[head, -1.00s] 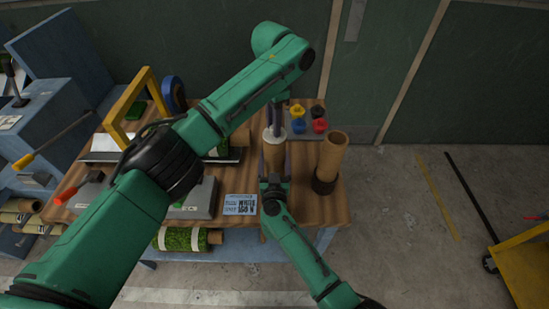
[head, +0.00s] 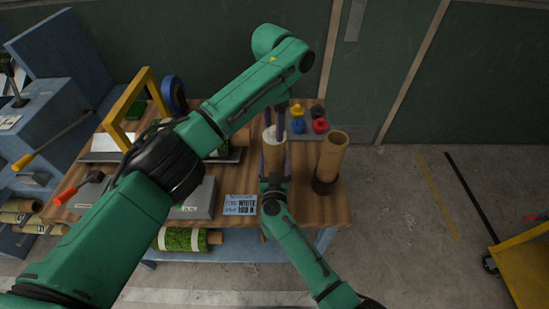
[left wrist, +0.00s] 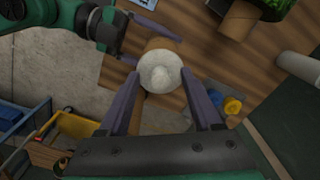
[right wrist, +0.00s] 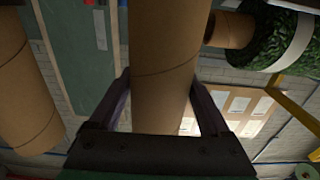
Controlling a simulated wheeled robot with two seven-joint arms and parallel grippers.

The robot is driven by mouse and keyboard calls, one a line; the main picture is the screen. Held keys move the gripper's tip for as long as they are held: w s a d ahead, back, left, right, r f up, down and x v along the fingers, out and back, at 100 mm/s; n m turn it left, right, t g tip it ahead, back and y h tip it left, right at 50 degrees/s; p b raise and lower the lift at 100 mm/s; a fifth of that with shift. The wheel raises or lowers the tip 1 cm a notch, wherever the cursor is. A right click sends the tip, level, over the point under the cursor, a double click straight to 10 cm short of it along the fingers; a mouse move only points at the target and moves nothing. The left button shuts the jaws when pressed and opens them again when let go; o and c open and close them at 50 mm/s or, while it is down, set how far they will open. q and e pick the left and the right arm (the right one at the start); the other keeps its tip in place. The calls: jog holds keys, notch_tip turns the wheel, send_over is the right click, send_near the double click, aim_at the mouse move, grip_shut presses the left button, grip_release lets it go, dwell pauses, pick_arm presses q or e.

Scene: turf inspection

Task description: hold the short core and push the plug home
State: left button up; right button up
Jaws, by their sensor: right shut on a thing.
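The short core (head: 273,157) is a brown tube standing upright near the table's back right. My right gripper (head: 274,160) is shut on it; the right wrist view shows the tube (right wrist: 163,60) between its fingers. The white plug (head: 274,133) sits at the core's top. In the left wrist view, the plug (left wrist: 160,73) is a round disc with a raised middle, covering the core's end. My left gripper (left wrist: 160,78) is open above, with a finger on each side of the plug. How deep the plug sits cannot be told.
A taller core (head: 331,157) stands in a dark ring to the right. A grey plate with yellow, blue, red and dark knobs (head: 298,124) lies behind. A printed card (head: 240,205) lies at the wooden table's (head: 310,215) front. A yellow frame (head: 130,112) stands at left.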

pick_arm(q)
jog(key=shift+r, duration=0.1)
notch_tip(320, 180, up, 12)
pick_arm(e)
jog(key=o, duration=1.5)
jog(key=shift+c, duration=0.2)
jog(key=s, duration=1.2)
pick_arm(q)
jog(key=shift+w, duration=0.1)
